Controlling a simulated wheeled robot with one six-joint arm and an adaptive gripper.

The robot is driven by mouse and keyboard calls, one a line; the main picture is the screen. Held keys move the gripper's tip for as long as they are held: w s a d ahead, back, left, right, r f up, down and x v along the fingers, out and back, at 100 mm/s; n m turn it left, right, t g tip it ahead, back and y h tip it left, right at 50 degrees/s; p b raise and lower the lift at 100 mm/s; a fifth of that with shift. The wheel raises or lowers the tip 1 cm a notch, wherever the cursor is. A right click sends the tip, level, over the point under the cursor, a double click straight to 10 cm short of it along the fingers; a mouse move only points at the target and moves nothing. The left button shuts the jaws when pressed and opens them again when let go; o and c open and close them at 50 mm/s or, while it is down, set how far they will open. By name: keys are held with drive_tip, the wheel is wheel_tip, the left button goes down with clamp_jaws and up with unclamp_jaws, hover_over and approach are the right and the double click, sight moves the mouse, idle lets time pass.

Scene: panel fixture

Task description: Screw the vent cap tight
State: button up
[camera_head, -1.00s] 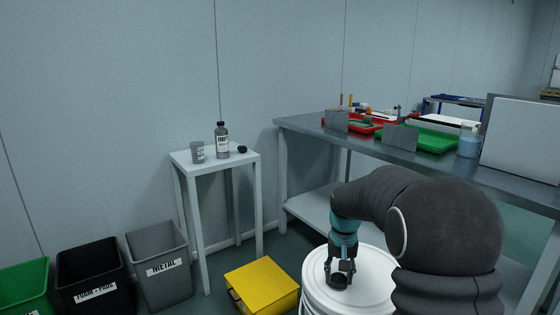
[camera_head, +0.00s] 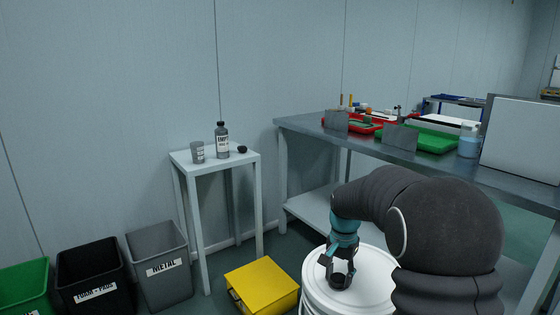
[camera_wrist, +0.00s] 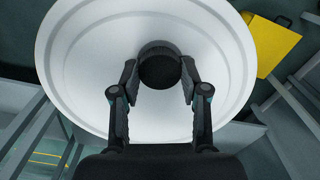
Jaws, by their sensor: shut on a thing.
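The vent cap (camera_wrist: 159,68) is a round black cap on the lid of a white drum (camera_wrist: 215,30). In the wrist view it sits between my two fingertips. My gripper (camera_head: 341,280) points down over the lid in the head view, and it also shows in the wrist view (camera_wrist: 159,82). It is shut on the cap, with one finger on each side. The drum lid (camera_head: 378,290) shows in the head view, partly hidden by my arm. The thread under the cap is hidden, so I cannot tell how far it is seated.
A yellow box (camera_head: 262,285) stands on the floor left of the drum. A small white table (camera_head: 185,158) holds a bottle (camera_head: 222,141), a cup (camera_head: 197,152) and a dark round piece (camera_head: 242,149). A long bench (camera_head: 300,124) with trays stands behind the drum. Bins stand far left.

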drive_tip(key=shift+m, duration=1.7)
drive_tip(key=shift+m, duration=1.8)
drive_tip(key=shift+m, duration=1.7)
